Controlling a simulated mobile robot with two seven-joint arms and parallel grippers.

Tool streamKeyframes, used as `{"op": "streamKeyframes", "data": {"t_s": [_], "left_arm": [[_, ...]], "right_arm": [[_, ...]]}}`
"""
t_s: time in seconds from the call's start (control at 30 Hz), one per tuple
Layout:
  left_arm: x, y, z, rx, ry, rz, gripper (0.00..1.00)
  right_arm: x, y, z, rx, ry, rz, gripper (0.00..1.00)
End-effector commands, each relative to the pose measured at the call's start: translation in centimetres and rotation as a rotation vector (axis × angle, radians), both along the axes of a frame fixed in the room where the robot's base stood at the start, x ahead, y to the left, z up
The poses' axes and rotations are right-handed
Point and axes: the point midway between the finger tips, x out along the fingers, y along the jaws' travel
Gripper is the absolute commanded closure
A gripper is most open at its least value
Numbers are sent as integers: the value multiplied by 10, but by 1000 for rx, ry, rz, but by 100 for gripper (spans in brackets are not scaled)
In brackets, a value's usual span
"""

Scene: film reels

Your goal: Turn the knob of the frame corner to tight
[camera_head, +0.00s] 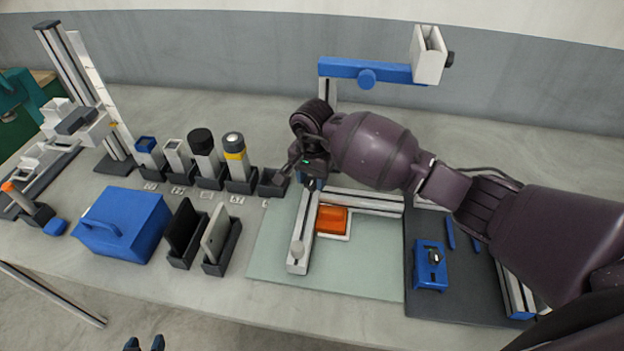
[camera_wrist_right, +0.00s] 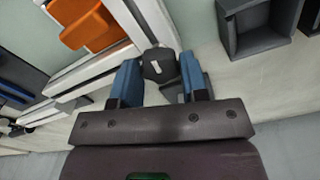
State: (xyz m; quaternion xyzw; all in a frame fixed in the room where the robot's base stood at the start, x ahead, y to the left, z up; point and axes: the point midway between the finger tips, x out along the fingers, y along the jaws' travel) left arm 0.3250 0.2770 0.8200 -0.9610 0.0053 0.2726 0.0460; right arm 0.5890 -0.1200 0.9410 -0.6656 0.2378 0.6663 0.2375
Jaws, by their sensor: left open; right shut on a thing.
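The frame of silver bars lies on a pale green mat (camera_head: 270,262). One bar (camera_head: 301,232) runs toward the front and another (camera_head: 365,202) runs to the right. In the right wrist view, the knob (camera_wrist_right: 159,66) is dark, with a short pale mark on top, at the frame corner. My right gripper (camera_wrist_right: 160,80) is shut on this knob, one blue finger on each side. In the head view, my right gripper (camera_head: 311,182) is at the far left corner of the frame, and my wrist hides the knob. My left gripper (camera_head: 144,344) is open and empty at the bottom edge.
An orange block (camera_head: 332,220) sits inside the frame. A dark holder (camera_head: 272,183) stands close left of my right gripper. A blue box (camera_head: 125,224), two upright plates and several holders are further left. A blue device (camera_head: 430,265) lies on a dark mat at right.

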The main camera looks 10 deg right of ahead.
Motion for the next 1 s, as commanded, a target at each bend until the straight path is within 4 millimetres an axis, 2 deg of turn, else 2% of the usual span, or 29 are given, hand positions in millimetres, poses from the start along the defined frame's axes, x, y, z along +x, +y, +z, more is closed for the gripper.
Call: {"op": "streamKeyframes", "data": {"t_s": [0.1, 0.33, 1.0], "left_arm": [[0, 0, -14, 1, 5, -1, 57], [0, 0, -27, 1, 11, -3, 57], [-1, 0, -28, 0, 13, -1, 57]], "right_arm": [[1, -2, -3, -5, -3, -62, 83], [1, -1, -2, -3, 0, -222, 83], [0, 0, 1, -2, -2, -840, 83]]}}
